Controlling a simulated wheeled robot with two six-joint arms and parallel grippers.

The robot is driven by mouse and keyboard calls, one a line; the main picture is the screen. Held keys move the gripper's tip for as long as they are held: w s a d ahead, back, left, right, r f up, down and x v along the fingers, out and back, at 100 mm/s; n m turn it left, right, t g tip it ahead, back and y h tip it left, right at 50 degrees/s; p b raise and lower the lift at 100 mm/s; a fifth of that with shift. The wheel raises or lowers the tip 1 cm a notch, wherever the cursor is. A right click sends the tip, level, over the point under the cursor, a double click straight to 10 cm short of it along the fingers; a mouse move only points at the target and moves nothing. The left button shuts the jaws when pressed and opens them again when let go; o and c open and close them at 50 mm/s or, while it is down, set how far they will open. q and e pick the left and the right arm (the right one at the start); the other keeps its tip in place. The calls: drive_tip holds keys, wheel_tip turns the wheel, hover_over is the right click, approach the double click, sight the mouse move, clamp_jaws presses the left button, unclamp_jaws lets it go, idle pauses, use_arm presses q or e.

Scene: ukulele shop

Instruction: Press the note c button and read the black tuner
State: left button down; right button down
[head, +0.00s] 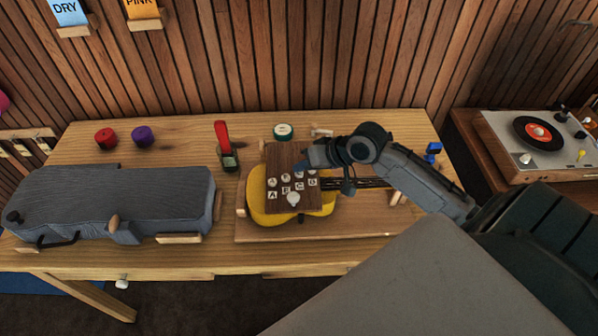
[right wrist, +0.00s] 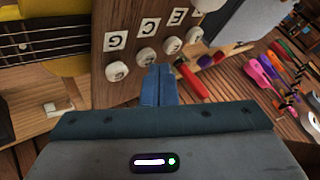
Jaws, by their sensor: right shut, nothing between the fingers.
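A dark wooden board (head: 281,158) with white round buttons and letter labels stands over the yellow ukulele body (head: 258,211). My left gripper is not in view.
A grey instrument case (head: 110,196) lies left on the wooden table (head: 180,258). Red (head: 105,138) and purple (head: 143,136) round items, a green-and-white roll (head: 284,131) and a blue clip (head: 433,149) stand along the back. A record player (head: 538,140) is at right.

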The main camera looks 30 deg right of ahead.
drive_tip(key=shift+f, duration=0.45)
idle(0.5)
drive_tip(key=shift+r, duration=0.1)
drive_tip(key=shift+r+p, duration=0.85)
drive_tip(key=shift+p, duration=0.2)
wheel_tip(320, 180, up, 5)
drive_tip(key=p, duration=0.5)
idle(0.6)
